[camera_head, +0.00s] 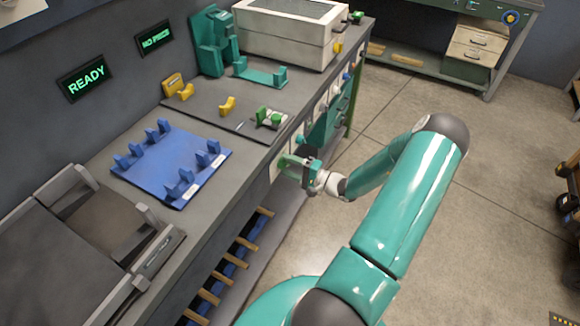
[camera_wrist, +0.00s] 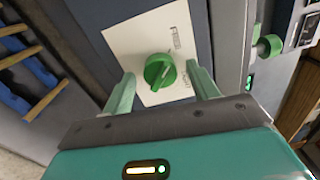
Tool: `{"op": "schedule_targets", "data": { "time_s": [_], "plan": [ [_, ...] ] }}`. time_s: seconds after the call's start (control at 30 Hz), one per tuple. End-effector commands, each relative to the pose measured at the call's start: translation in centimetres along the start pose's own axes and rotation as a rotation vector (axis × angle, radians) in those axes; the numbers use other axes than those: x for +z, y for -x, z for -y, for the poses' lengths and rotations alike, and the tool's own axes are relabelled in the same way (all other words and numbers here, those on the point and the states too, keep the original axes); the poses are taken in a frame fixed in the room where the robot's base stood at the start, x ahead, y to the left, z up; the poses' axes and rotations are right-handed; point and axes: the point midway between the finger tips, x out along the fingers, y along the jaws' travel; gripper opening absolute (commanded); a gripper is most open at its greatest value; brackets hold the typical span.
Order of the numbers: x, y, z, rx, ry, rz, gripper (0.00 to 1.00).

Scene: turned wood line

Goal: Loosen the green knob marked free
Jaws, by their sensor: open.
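The green knob (camera_wrist: 160,71) sits on a white plate (camera_wrist: 130,42) with dark lettering, partly readable as "FREE", on the bench's front face. In the wrist view my gripper (camera_wrist: 163,86) is open, one pale green finger on each side of the knob. The fingertips are at about the knob's lower edge in the picture; I cannot tell whether they touch it. In the head view my gripper (camera_head: 290,162) is at the bench front, and its wrist hides the knob.
A second green knob (camera_wrist: 270,46) is on the panel to the right. A blue rack (camera_head: 150,177) stands on the bench top. Wooden bars (camera_head: 222,274) stick out below the bench at left. A green display (camera_head: 86,79) reads "READY".

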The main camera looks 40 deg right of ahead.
Motion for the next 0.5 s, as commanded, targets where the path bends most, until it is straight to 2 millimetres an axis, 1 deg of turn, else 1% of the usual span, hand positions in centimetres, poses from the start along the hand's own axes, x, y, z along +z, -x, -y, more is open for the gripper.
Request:
{"op": "schedule_targets", "data": {
  "time_s": [0.17,0.5],
  "plan": [
    [0.0,2.0,0.0,0.001,0.000,-0.002,0.59],
    [-0.1,9.4,0.0,0.001,0.001,-0.005,0.59]
  ]
}}
